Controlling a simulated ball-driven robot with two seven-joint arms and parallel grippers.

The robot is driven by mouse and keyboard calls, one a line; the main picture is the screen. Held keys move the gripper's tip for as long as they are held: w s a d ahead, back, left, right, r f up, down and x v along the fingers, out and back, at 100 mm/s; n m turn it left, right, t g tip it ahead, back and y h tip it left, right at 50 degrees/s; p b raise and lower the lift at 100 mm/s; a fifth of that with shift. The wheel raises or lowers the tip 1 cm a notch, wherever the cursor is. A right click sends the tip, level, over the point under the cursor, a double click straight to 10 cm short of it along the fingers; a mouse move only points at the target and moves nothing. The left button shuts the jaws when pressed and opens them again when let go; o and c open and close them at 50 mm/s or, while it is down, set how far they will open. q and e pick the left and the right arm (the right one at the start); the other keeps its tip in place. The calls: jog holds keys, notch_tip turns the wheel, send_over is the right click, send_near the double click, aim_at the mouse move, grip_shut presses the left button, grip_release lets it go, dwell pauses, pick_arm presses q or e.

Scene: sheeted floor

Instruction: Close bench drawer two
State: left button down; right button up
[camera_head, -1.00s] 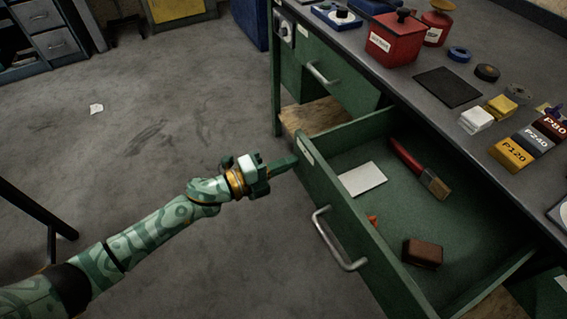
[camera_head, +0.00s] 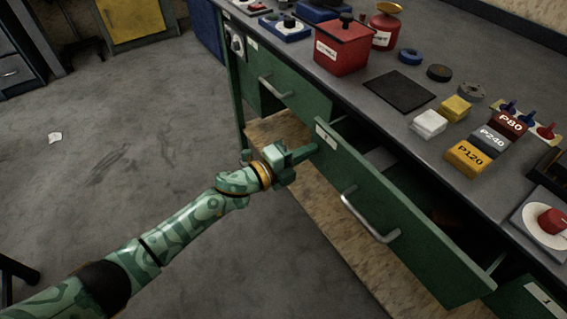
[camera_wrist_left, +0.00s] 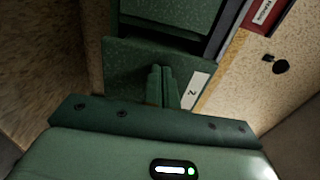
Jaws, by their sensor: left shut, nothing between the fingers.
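Bench drawer two (camera_head: 400,218) is the green drawer under the bench top. It stands partly open, with a dark gap between its front and the bench edge. Its front carries a metal bar handle (camera_head: 370,222) and a white label (camera_head: 326,137); the label reads 2 in the left wrist view (camera_wrist_left: 195,91). My left gripper (camera_head: 312,149) is shut and empty, its fingertips at the drawer front's left end beside the label. In the left wrist view the fingertips (camera_wrist_left: 162,76) seem to touch the front. The drawer's contents are mostly hidden. My right gripper is out of view.
The bench top (camera_head: 385,125) holds a red tin (camera_head: 342,48), a black pad (camera_head: 399,91), labelled grit blocks (camera_head: 467,158) and other small items. Another drawer (camera_head: 290,88) at left looks shut. The floor (camera_head: 110,130) at left is clear apart from a paper scrap (camera_head: 55,138).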

pick_arm(q)
jog(key=b+x, duration=0.2)
jog(key=x, duration=0.4)
jog(key=shift+w+d+f, duration=0.1)
jog(key=shift+d+f, duration=0.05)
jog(key=shift+f, duration=0.05)
jog(key=shift+w+d+r, duration=0.1)
jog(key=shift+w+d, duration=0.25)
jog(key=shift+d, duration=0.1)
jog(key=shift+r, duration=0.3)
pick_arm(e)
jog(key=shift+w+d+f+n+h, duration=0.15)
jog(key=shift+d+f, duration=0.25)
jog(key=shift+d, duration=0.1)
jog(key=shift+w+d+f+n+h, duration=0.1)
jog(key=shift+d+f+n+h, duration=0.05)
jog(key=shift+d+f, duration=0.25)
